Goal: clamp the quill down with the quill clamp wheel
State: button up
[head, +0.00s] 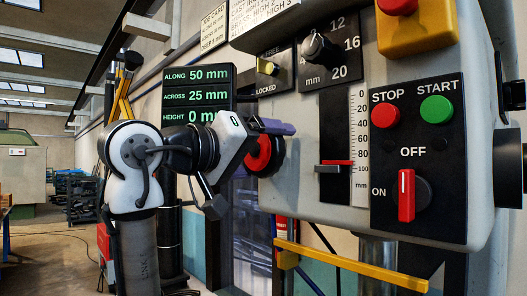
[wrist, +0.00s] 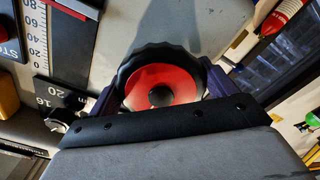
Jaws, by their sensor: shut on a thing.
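The clamp wheel (head: 264,156), with a red face and a black lobed rim, sits on the left side of the grey machine head (head: 310,190). In the wrist view the wheel (wrist: 146,84) faces me, with a dark round hub in its middle. My gripper (wrist: 160,92) is shut on the wheel, one purple finger at each side of its rim. In the head view my gripper (head: 268,136) comes from the left and one purple finger shows above the wheel. The wheel's turn cannot be read. A grey cylinder (head: 377,251) below the head may be the quill.
A FREE/LOCKED plate with a yellow knob (head: 267,67) is above the wheel. A depth scale (head: 360,140) has its red pointer between 80 and 100. A switch panel (head: 418,155) is at right. A yellow bar (head: 350,266) runs below the head. A readout (head: 198,94) hangs behind my arm.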

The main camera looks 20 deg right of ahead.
jog(key=m, duration=0.5)
jog(key=shift+w, duration=0.1)
jog(key=m+p, duration=0.1)
jog(key=m, duration=0.3)
jog(key=shift+w+a, duration=0.1)
jog(key=m, duration=0.5)
jog(key=shift+p, duration=0.3)
jog(key=m, duration=0.4)
jog(key=shift+w+r+m+p, duration=0.1)
jog(key=shift+m+p, duration=0.2)
jog(key=shift+p, duration=0.1)
jog(key=m, duration=0.4)
jog(key=shift+p, duration=0.3)
jog(key=m, duration=0.4)
jog(key=shift+r+p, duration=0.1)
jog(key=shift+p, duration=0.2)
jog(key=m, duration=0.4)
jog(key=shift+r+m+p, duration=0.1)
jog(key=shift+m+p, duration=0.3)
jog(key=shift+m, duration=1.8)
